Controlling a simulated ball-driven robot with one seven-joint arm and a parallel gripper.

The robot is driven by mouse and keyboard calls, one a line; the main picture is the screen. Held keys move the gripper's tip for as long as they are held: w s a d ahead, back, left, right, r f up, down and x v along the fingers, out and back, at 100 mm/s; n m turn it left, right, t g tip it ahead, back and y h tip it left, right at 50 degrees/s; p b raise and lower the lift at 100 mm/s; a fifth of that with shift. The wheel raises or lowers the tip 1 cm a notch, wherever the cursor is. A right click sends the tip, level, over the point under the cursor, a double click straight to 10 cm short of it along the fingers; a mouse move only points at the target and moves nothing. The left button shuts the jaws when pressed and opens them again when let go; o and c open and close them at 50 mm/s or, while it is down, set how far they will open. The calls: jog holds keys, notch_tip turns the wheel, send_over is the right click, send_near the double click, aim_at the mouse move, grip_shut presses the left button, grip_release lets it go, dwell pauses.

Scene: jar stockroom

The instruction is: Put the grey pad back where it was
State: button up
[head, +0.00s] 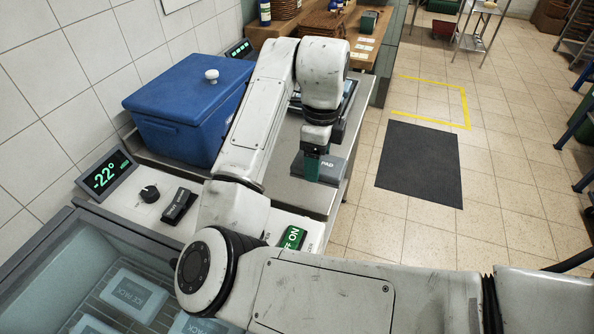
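A grey pad (331,172) with the letters "PAD" on its top is at the right edge of the steel counter (290,190). My arm reaches over the counter from the front. My gripper (312,172) points down at the pad's left part, its green end in front of the pad. The finger gap is too small and hidden to tell whether it is open or shut on the pad. I cannot tell whether the pad rests on the counter or is held just above it.
A blue lidded box (185,110) stands on the counter at left. An open cold tank (50,290) with ice packs is at front left, beside a "-22°" display (106,174) and an ON/OFF switch (292,237). A dark mat (420,163) and yellow tape (467,105) mark the floor at right.

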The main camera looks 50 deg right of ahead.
jog(key=w+f, duration=0.2)
jog(key=w+d+f, duration=0.1)
jog(key=w+f, duration=0.1)
jog(key=w+d+f, duration=0.1)
jog(key=w, duration=0.1)
jog(key=shift+f, duration=0.4)
jog(key=shift+w+d+f, duration=0.1)
jog(key=shift+w+f, duration=0.35)
jog(key=shift+f, duration=1.65)
jog(key=shift+f, duration=0.2)
jog(key=o, duration=1.1)
notch_tip(320, 180, up, 12)
jog(key=shift+r, duration=0.25)
